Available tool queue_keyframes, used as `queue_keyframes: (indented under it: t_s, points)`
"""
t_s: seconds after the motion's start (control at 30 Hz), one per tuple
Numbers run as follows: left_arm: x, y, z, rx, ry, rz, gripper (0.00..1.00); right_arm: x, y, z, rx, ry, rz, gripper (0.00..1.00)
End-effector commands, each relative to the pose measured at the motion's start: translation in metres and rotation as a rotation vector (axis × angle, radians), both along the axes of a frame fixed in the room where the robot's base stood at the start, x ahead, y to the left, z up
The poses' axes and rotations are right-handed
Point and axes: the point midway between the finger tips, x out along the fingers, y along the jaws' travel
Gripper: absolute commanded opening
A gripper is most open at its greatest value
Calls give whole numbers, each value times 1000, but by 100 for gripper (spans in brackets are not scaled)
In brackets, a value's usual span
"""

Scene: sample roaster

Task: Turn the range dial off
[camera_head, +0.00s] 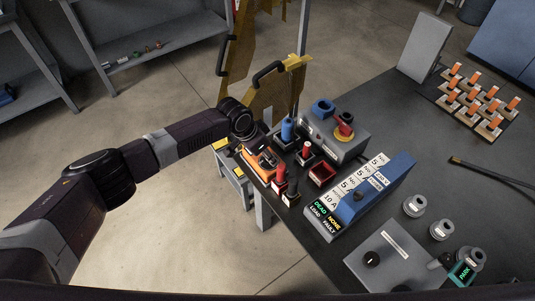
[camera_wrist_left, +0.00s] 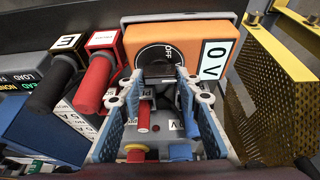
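The orange meter (camera_wrist_left: 220,52) carries a round black range dial (camera_wrist_left: 152,54) with OFF lettering, seen in the left wrist view. The meter shows in the head view as an orange box (camera_head: 250,158) at the near left corner of the dark bench. My left gripper (camera_wrist_left: 160,80) is open, with its two blue-padded fingers spread and the tips in front of the lower part of the dial. I cannot tell whether they touch it. The dial's lower part and its pointer are partly hidden by the fingertips. My right gripper is not in view.
Red (camera_wrist_left: 98,80) and black (camera_wrist_left: 55,82) cylinders stand beside the meter. Yellow perforated panels (camera_head: 268,95) stand behind the bench corner.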

Motion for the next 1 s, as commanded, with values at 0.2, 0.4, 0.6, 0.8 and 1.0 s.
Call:
queue_keyframes:
  t_s: [0.2, 0.4, 0.6, 0.8, 1.0]
  points:
    - [0, 0, 0, 0, 0, 0, 7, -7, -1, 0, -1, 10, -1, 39]
    - [-1, 0, 1, 0, 0, 14, 7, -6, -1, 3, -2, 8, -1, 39]
    - [-2, -2, 4, -2, 3, 89, 7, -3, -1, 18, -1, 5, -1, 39]
    - [-3, -3, 6, -3, 4, 234, 7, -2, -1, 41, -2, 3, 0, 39]
    - [-4, -4, 5, -2, 5, 422, 7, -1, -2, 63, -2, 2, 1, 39]
